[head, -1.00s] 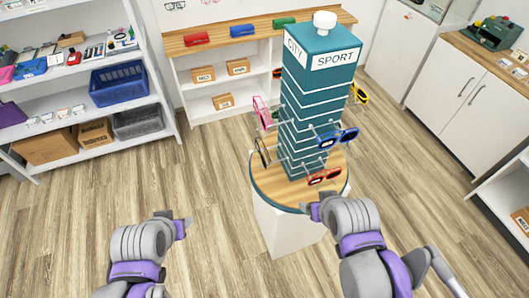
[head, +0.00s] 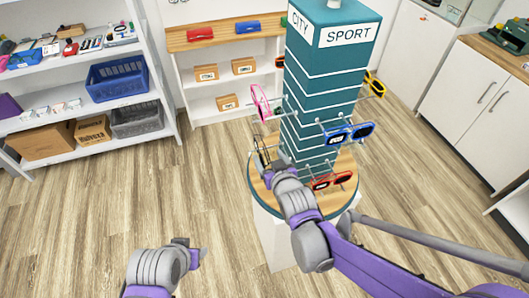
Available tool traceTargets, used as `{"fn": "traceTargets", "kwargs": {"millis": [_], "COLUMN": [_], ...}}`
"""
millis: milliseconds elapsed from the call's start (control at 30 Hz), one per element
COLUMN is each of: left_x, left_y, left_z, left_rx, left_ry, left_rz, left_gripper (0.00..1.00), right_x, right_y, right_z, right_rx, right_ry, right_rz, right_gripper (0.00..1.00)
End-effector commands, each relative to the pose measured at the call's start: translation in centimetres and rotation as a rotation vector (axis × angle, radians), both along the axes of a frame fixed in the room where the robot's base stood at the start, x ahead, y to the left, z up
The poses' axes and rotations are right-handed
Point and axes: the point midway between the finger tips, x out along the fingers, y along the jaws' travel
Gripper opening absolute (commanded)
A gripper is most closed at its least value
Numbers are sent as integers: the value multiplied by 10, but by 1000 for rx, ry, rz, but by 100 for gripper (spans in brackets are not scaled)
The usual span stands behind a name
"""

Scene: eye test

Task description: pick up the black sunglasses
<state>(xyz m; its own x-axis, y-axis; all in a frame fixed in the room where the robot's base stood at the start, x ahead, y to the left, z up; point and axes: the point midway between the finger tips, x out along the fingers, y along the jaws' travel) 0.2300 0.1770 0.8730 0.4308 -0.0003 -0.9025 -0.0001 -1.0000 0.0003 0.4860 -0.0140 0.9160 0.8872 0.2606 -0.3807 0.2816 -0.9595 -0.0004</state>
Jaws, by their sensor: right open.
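Black-framed sunglasses (head: 261,154) hang low on the left side of the teal display stand (head: 318,85). They show edge-on and small. My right gripper (head: 281,160) is just right of them, close in front of the stand's lower part. It is open, with its fingers small and partly hidden by its own wrist; I cannot tell whether it touches the glasses. My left gripper (head: 203,253) is low in the picture, over the floor and well away from the stand; its jaws are not clear.
Pink glasses (head: 260,102) hang above the black pair. Blue glasses (head: 349,133), red glasses (head: 333,181) and yellow glasses (head: 375,84) hang on other sides. The stand has a round wooden base (head: 345,168). Open floor lies to the left, before a white shelf (head: 90,105).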

Motion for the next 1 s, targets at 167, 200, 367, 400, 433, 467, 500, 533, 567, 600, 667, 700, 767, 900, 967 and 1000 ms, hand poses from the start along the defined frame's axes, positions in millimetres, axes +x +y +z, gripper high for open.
{"fn": "traceTargets", "kwargs": {"millis": [167,200,367,400,433,467,500,533,567,600,667,700,767,900,967,1000], "left_x": [0,0,0,0,0,0,0,0,0,0,0,0,0,0,0,0], "left_y": [0,0,0,0,0,0,0,0,0,0,0,0,0,0,0,0], "left_z": [-1,-1,-2,-2,-2,-2,-2,-1,-1,-1,-1,-1,-1,-1,-1,-1], "left_rx": [0,0,0,0,0,0,0,0,0,0,0,0,0,0,0,0], "left_ry": [0,0,1,1,1,1,1,1,1,0,0,0,1,1,1,1], "left_rz": [0,0,0,0,0,0,0,0,0,0,0,0,0,0,0,0], "left_gripper": [50,50,50,50,50,50,50,50,50,50,50,50,50,50,50,50], "right_x": [15,17,30,35,39,42,47,51,53,57,60,60,61,60,60,60], "right_y": [4,5,9,10,11,12,14,15,16,16,17,18,18,18,18,18], "right_z": [-7,-8,-16,-19,-22,-24,-26,-27,-29,-30,-31,-32,-32,-32,-32,-32], "right_rx": [-1,-1,-1,-1,-2,-2,-2,-2,-2,-2,-2,-2,-2,-2,-2,-2], "right_ry": [1,1,2,2,2,2,2,2,2,2,2,2,2,2,2,2], "right_rz": [-1,-1,-1,-1,-1,-1,-1,-1,-1,-1,-1,-1,-1,-1,-1,-1], "right_gripper": [78,78,78,78,78,78,78,78,78,78,78,78,78,78,68,61]}}
